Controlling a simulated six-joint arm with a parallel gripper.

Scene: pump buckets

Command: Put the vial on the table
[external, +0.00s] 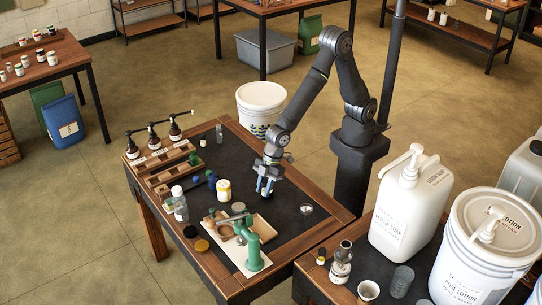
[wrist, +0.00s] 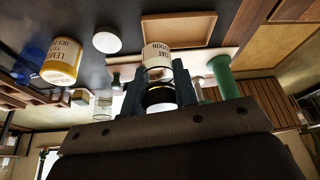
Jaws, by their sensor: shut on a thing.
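My gripper (external: 266,189) hangs over the dark top of the wooden workbench (external: 290,178), fingers pointing down. In the wrist view my gripper (wrist: 160,97) is shut on a small vial (wrist: 160,94) with a dark cap. In the external view the fingers mostly hide the vial. Whether its base touches the table is not clear.
A yellow-and-white jar (external: 223,190) stands left of my gripper. A green press (external: 253,248) on a pale board is in front. A clear bottle (external: 180,205), wooden racks (external: 170,160) and a small funnel-like piece (external: 306,209) are around. Dark bench top right of the gripper is mostly clear.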

